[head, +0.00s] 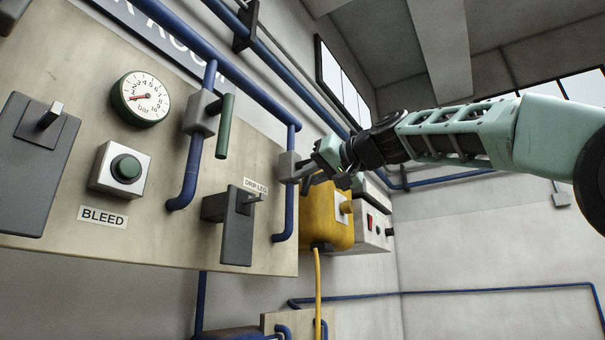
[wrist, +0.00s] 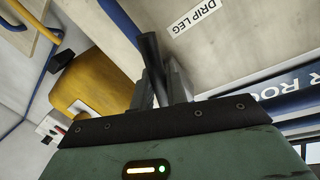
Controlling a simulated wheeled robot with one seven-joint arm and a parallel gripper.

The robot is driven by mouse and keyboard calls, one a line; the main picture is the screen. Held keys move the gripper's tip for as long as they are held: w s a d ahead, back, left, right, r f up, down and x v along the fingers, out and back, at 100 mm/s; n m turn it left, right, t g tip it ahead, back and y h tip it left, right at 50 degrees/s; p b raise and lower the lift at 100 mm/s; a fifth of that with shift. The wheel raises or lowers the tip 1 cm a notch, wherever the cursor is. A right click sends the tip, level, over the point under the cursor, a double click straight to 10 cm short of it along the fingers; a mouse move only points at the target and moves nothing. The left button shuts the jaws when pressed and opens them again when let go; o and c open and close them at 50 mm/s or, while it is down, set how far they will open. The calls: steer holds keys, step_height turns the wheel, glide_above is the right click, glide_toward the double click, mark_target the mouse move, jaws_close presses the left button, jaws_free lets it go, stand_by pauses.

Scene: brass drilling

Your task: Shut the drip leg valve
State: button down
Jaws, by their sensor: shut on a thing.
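The drip leg valve has a grey body (head: 288,165) on a blue vertical pipe near the board's right edge. A "DRIP LEG" label (head: 256,187) is to its lower left; it also shows in the wrist view (wrist: 191,17). My gripper (head: 318,171) reaches in from the right at the valve. In the wrist view its fingers (wrist: 160,92) are shut on the valve's dark handle (wrist: 149,50), whose end stands out beyond them. In the head view the gripper hides most of the handle, so its exact angle is hard to read.
A second valve with a green handle (head: 225,127) is on the pipe to the left. A grey switch box (head: 238,228) juts out below the label. A yellow box (head: 325,222) with a yellow cable hangs just below my gripper. A gauge (head: 141,98) and green button (head: 126,168) are further left.

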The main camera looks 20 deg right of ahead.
steer(key=m, duration=0.1)
steer(key=a+r+m+p, duration=0.1)
steer(key=m, duration=0.1)
steer(key=shift+s+g, duration=0.35)
steer(key=shift+g, duration=0.05)
steer(key=m, duration=0.2)
steer(key=shift+s+a+r+m+y+p, duration=0.15)
steer(key=shift+a+r+m+y+p, duration=0.05)
steer(key=shift+r+m+y+p, duration=0.15)
steer(key=shift+s+a+r+m+g, duration=0.2)
steer(key=shift+r+m+g, duration=0.2)
steer(key=shift+m, duration=0.65)
steer(key=shift+a+r+m+g+y, duration=0.1)
steer(key=shift+r+m+g+y, duration=0.2)
steer(key=shift+m, duration=0.45)
steer(key=shift+r+m+g+y, duration=0.1)
steer(key=shift+r+m+y, duration=0.25)
steer(key=shift+m, duration=0.4)
steer(key=shift+r, duration=0.1)
steer(key=c, duration=1.4)
jaws_free()
steer(key=shift+c, duration=0.2)
steer(key=b+v, duration=0.2)
steer(key=v, duration=1.5)
steer(key=shift+s, duration=0.2)
